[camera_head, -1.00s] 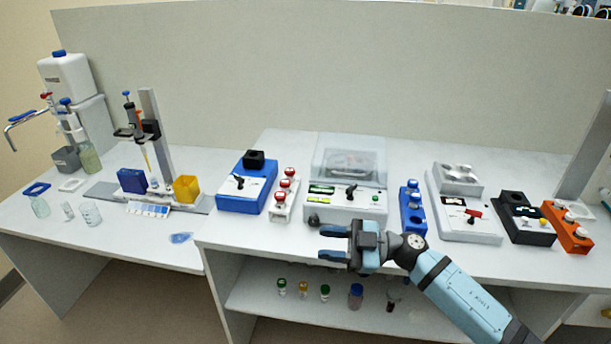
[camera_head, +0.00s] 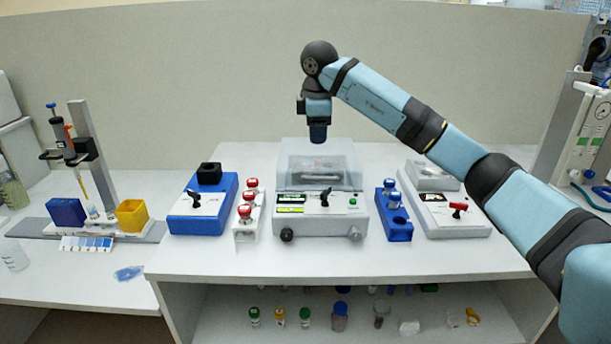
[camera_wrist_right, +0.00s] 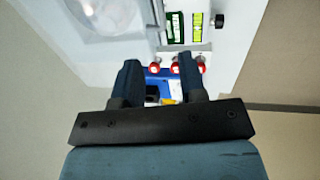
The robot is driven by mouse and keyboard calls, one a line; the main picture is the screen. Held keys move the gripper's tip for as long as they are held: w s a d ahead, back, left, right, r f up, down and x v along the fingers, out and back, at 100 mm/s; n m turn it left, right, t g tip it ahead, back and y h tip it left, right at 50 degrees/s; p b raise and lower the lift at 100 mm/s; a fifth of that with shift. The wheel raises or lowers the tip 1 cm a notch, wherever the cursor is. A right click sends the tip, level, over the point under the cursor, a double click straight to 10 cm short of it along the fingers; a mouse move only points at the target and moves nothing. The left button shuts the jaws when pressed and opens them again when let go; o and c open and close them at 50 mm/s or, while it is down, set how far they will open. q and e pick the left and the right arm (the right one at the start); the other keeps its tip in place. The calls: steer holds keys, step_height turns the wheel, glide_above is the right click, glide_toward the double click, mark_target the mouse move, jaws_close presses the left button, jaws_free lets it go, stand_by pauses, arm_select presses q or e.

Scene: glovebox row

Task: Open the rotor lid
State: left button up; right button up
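The centrifuge (camera_head: 320,222) is a white box with small displays, a black lever and a green button. Its clear cover (camera_head: 345,161) is down, and a grey round shape shows through it. That round shape (camera_wrist_right: 108,14) also shows at the upper left of the right wrist view; whether it is the rotor lid I cannot tell. My right gripper (camera_head: 317,137) points down above the rear of the clear cover, seemingly apart from it. In the right wrist view its two fingers (camera_wrist_right: 160,84) are spread with nothing held between them. My left gripper is out of view.
A blue device (camera_head: 222,213) and a white rack of red-capped tubes (camera_head: 246,231) stand left of the centrifuge. A blue tube rack (camera_head: 396,229) and a white device with a red lever (camera_head: 468,222) stand right. The table's front strip (camera_head: 330,262) is clear.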

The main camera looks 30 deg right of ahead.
mark_target(316, 178)
steer(key=f, duration=0.4)
steer(key=w+f, duration=0.1)
steer(key=f, duration=0.3)
steer(key=w+d+f, duration=0.1)
steer(key=f, duration=0.3)
steer(key=shift+d+f+b, duration=0.1)
steer(key=shift+f+b, duration=0.2)
steer(key=shift+f, duration=0.1)
steer(key=shift+c, duration=0.2)
jaws_close()
